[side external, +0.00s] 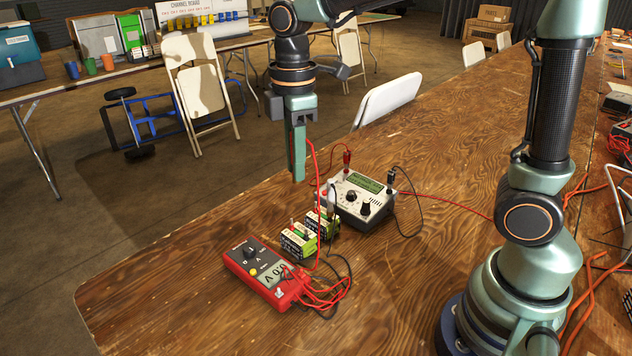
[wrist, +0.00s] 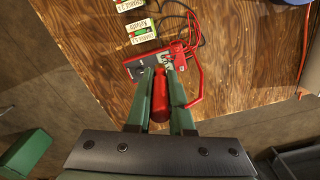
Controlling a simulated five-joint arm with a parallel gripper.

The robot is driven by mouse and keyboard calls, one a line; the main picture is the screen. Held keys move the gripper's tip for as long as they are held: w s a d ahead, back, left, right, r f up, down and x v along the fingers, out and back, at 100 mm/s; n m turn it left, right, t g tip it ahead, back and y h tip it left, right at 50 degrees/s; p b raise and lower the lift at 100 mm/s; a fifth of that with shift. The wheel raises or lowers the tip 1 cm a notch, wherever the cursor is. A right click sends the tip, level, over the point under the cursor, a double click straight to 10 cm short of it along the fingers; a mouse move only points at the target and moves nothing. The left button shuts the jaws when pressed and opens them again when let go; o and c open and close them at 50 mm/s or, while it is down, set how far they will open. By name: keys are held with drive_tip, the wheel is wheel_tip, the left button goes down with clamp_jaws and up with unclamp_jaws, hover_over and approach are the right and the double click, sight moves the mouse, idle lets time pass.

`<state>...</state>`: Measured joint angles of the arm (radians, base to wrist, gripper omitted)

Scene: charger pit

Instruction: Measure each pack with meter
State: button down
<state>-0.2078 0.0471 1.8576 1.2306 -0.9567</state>
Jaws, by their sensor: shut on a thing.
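My gripper (side external: 298,176) is above the table, shut on a red probe. In the wrist view the red probe (wrist: 160,100) lies between the two green fingers, with a red lead curving off to the right. The red meter (side external: 252,273) lies on the table at the front left; its display seems to read about 0.0 V. It also shows beyond my fingertips in the wrist view (wrist: 134,69). Two small green-and-white packs stand behind the meter: a nearer one (side external: 297,241) and a farther one (side external: 322,224). My gripper is apart from both packs. The probe's tip is hidden.
A grey charger (side external: 363,204) with a green display stands behind the packs, with red and black leads. Loose leads lie beside the meter. The table's left edge is close to the meter. The table front (side external: 190,310) is clear. A white folding chair (side external: 388,99) stands beyond the edge.

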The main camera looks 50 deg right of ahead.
drive_tip(key=w+d+f, duration=0.6)
drive_tip(key=d+f, duration=0.2)
drive_tip(key=d, duration=0.4)
drive_tip(key=shift+w+a+f, duration=0.1)
drive_tip(key=shift+a+f, duration=0.05)
drive_tip(key=shift+f, duration=2.7)
drive_tip(key=shift+f, duration=0.9)
drive_tip(key=shift+c, duration=2)
unclamp_jaws()
drive_tip(key=shift+r, duration=0.1)
wheel_tip(320, 180, up, 7)
drive_tip(key=shift+r, duration=0.2)
